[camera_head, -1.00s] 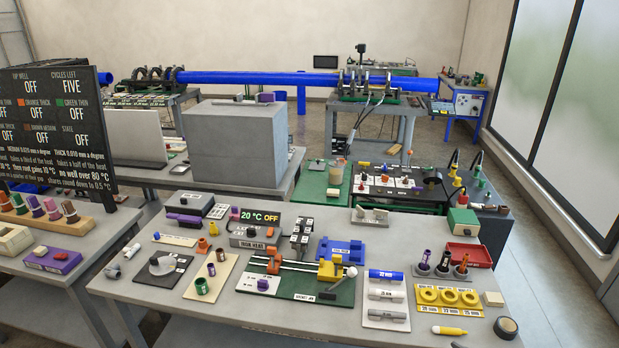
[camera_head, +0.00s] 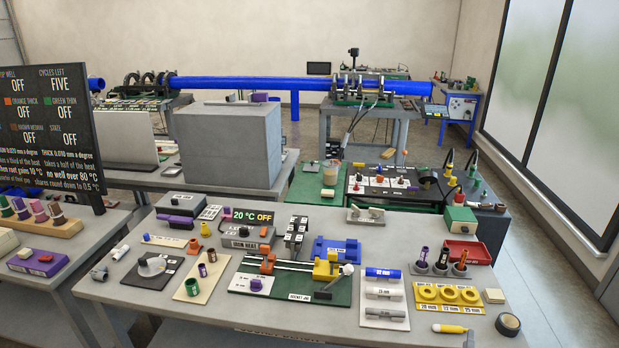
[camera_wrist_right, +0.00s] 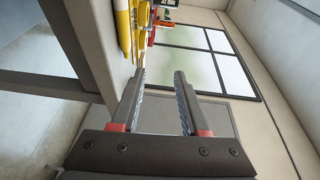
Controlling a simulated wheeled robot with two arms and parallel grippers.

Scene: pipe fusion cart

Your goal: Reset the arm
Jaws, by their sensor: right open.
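My right gripper (camera_wrist_right: 160,75) shows in the right wrist view with its two dark fingers apart and nothing between them. It is in the free air beside the edge of a table (camera_wrist_right: 95,40), clear of the things on it. In the head view only a small dark tip, probably of this gripper (camera_head: 469,340), shows at the bottom edge, by the table's front edge near a yellow marker (camera_head: 453,329). The rest of my right arm is out of the picture. My left gripper is not in view.
The front table (camera_head: 205,318) bears a green jig board (camera_head: 322,297), pipe samples (camera_head: 384,292), yellow rings (camera_head: 447,293), a red tray (camera_head: 466,252) and a black tape roll (camera_head: 508,324) near its right front corner. Open floor (camera_head: 560,300) lies to the right.

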